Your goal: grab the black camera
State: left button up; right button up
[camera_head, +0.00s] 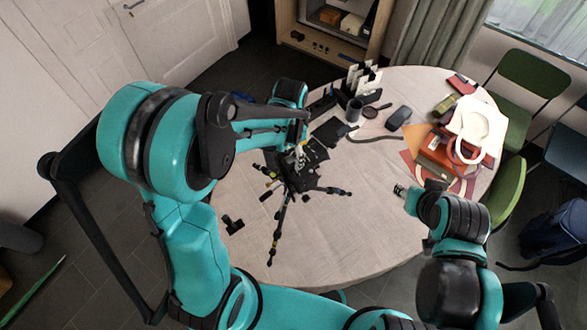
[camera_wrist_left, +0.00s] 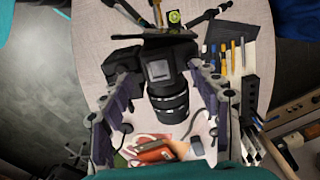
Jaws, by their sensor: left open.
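The black camera (camera_wrist_left: 159,70) with its ribbed lens (camera_wrist_left: 168,105) is in the middle of the left wrist view, between my open left fingers (camera_wrist_left: 160,100). I cannot tell whether they touch it. The black tripod (camera_head: 278,228) stands on the table with its legs spread; its head with a yellow-green level (camera_wrist_left: 174,17) is right by the camera. I cannot tell whether they are joined. In the head view my left gripper (camera_head: 302,150) is over the tripod and mostly hides the camera. My right gripper (camera_head: 400,190) is over the table's right side, its jaws too small to read.
The round table (camera_head: 345,230) also bears a dark mug (camera_head: 354,110), a black organizer (camera_head: 370,97), a dark case (camera_head: 398,118) and a pile of bags and books (camera_head: 440,155). A small black item (camera_head: 232,224) lies near the left edge. The table's front middle is clear. Green chairs (camera_head: 507,185) stand at right.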

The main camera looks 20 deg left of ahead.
pick_arm(q)
jog(key=shift+f, duration=0.65)
jog(key=shift+s, duration=0.1)
grip_shut()
jog(key=shift+r, duration=0.1)
